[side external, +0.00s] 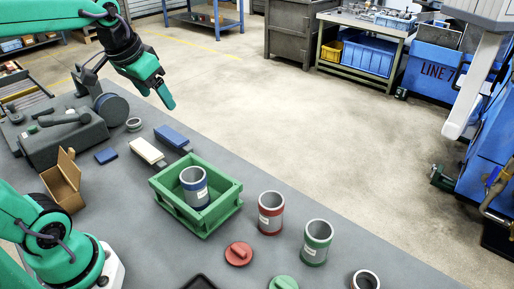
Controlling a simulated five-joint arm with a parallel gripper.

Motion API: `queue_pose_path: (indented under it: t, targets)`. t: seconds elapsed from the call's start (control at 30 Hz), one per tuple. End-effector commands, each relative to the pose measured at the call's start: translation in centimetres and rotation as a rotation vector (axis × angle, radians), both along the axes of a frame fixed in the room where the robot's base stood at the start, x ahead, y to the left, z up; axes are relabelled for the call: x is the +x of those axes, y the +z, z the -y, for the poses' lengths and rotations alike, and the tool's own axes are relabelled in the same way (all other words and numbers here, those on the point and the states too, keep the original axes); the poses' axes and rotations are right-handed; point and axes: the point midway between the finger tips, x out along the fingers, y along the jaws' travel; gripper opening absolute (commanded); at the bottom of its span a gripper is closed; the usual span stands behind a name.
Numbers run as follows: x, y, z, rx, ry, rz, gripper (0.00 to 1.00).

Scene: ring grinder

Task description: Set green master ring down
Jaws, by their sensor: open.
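The green master ring (316,242) is a grey cylinder with green bands and a pale label. It stands upright on the grey bench at the lower right, apart from its neighbours. My gripper (158,98) is at the upper left, raised over the far side of the bench, well away from the green ring. Its jaws are open and no ring shows between them.
A green crate (222,219) holds a blue-banded ring (194,188). A red-banded ring (271,213) stands between crate and green ring. A black-banded ring (365,281) is cut off below. Red (239,254) and green (283,283) knobbed discs lie in front. A grey machine (65,140) stands left.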

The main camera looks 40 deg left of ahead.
Motion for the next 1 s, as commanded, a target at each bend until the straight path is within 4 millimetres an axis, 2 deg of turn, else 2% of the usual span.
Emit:
queue_pose_path:
  t: [0.03,0.2,0.4,0.6,1.0]
  targets:
    - [-1.1,-0.3,1.0,-0.003,-0.013,0.016,0.73]
    - [-4.4,-1.7,3.5,-0.015,-0.042,0.060,0.73]
    - [-7.3,-3.6,5.4,-0.034,-0.067,0.099,0.73]
    - [-8.5,-4.6,6.0,-0.043,-0.077,0.115,0.73]
    - [-8.5,-4.6,6.0,-0.044,-0.078,0.115,0.73]
